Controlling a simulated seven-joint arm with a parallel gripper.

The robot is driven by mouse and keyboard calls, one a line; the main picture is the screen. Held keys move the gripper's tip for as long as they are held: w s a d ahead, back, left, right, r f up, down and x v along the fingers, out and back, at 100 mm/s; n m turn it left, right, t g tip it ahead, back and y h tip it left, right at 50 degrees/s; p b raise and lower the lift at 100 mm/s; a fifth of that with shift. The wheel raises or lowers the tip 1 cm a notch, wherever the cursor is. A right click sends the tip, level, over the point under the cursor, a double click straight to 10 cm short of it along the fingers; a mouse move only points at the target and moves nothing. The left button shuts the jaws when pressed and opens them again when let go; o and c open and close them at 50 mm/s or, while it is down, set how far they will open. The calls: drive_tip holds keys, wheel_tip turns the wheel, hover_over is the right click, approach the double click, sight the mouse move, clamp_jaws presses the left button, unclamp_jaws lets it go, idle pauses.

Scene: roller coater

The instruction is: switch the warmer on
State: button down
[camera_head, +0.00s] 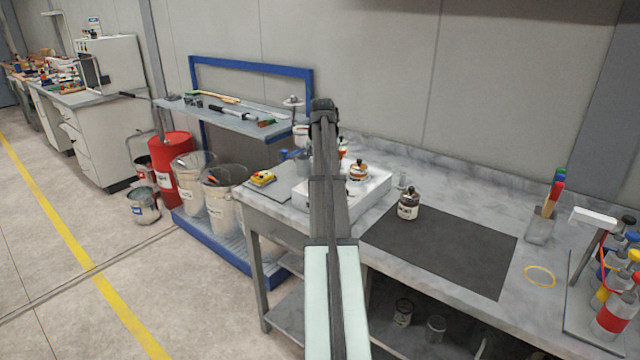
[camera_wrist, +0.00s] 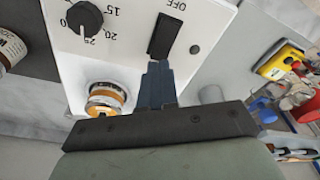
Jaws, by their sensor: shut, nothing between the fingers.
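The warmer is a white box (camera_head: 372,190) on the bench, partly hidden behind my arm in the head view. The wrist view shows its white panel (camera_wrist: 120,45) with a round black dial (camera_wrist: 84,18), a black rocker switch (camera_wrist: 164,36) and an "OFF" mark beside the switch's far end. My gripper (camera_wrist: 158,66) is shut and empty. Its fingertips are at the near end of the switch; I cannot tell whether they touch it. In the head view the fingers are hidden behind my arm. An amber jar (camera_head: 358,171) stands on the warmer; it also shows in the wrist view (camera_wrist: 106,98).
A labelled jar (camera_head: 408,205) stands right of the warmer by the dark mat (camera_head: 455,250), which is otherwise clear. A yellow device (camera_head: 262,178) lies to the left. A brush holder (camera_head: 540,228) and several bottles (camera_head: 612,315) stand at the right.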

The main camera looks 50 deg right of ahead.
drive_tip(key=shift+f, duration=0.9)
idle(0.6)
drive_tip(key=shift+r, duration=3.5)
